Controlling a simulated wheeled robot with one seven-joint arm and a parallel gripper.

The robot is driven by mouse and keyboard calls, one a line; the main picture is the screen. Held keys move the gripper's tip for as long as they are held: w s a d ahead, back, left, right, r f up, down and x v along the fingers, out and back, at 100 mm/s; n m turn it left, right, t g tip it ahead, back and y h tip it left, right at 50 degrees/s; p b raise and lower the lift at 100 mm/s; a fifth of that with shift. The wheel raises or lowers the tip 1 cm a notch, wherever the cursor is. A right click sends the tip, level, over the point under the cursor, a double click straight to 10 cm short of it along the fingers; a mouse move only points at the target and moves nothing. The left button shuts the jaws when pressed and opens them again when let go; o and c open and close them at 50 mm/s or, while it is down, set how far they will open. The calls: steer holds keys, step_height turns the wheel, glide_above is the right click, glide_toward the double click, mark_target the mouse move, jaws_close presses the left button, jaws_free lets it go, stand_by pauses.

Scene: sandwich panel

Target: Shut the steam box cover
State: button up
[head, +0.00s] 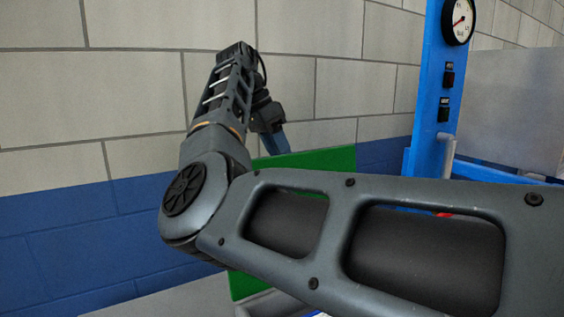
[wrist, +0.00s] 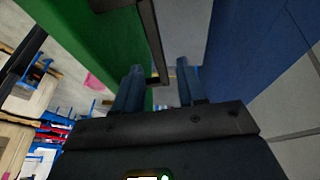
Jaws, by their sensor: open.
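A green flat panel (head: 318,160), which looks like the steam box cover, stands upright in front of the wall in the head view. My arm hides much of it. My gripper (head: 275,143) is at its upper left edge, with a blue finger showing. In the wrist view, my gripper (wrist: 159,72) is open, its two blue fingers apart. The green panel (wrist: 95,50) lies along the left finger, and a thin dark bar (wrist: 153,42) runs down between the fingers. I cannot tell whether either finger touches it. The steam box itself is mostly hidden.
A block wall, blue below, is close behind. Blue shelving (wrist: 42,68) shows in the wrist view.

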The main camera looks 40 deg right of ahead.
steer(key=shift+x, duration=1.4)
steer(key=shift+r, duration=0.1)
steer(key=shift+c, duration=0.3)
jaws_close()
